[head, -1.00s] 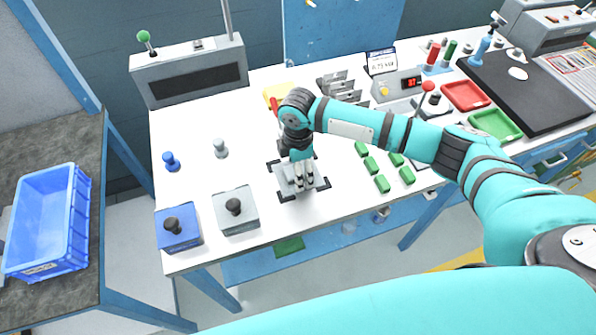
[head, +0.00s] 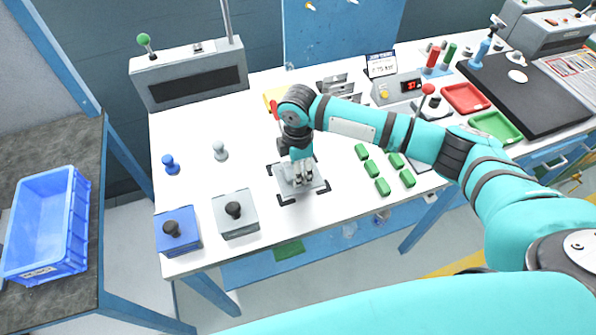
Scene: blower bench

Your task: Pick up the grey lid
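The grey lid (head: 240,222), a square grey piece with a black knob, sits near the front left of the white bench, right of a similar blue lid (head: 187,238). My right gripper (head: 302,179) points down over a grey plate or box (head: 290,186) inside black corner marks, to the right of the grey lid and apart from it. Its fingers look close together, but I cannot tell if they are open or shut, or touching the grey piece. My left gripper is not in view.
A blue and a pale grey knobbed peg (head: 220,150) stand behind the lids. Several green blocks (head: 382,187) lie right of my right gripper. A blue crate (head: 60,255) stands on the side table. The bench (head: 190,190) is clear between pegs and lids.

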